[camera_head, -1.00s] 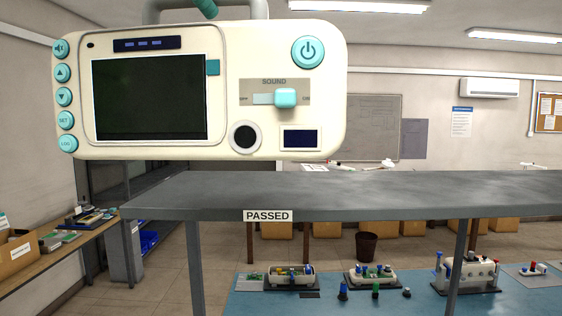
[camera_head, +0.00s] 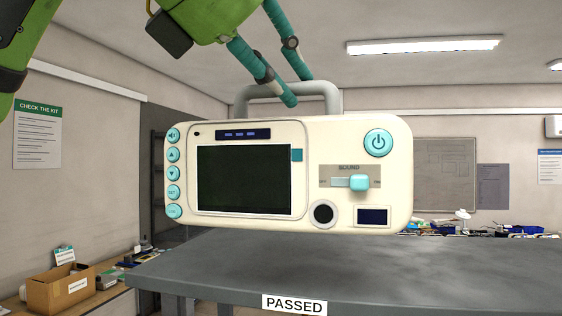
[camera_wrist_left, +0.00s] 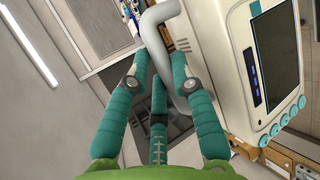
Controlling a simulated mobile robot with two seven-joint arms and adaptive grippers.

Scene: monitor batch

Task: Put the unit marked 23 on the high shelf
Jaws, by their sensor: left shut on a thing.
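A cream monitor unit (camera_head: 330,135) with a dark screen, teal buttons and a grey top handle (camera_head: 333,100) hangs upright in the head view. No number 23 shows on its visible faces. My left gripper (camera_head: 296,90) has its teal fingers on the handle from above. In the left wrist view the fingers (camera_wrist_left: 160,75) close around the grey handle (camera_wrist_left: 165,14), with the monitor (camera_wrist_left: 236,60) at the right. The grey high shelf (camera_head: 215,272), labelled PASSED (camera_head: 294,305), lies below the monitor. The gap between them is hard to judge. My right gripper is out of view.
The visible shelf top is bare. At the lower left a side table carries a cardboard box (camera_head: 62,291). Behind the shelf at the right are several small items on a far surface (camera_head: 470,228). A wall stands at the left.

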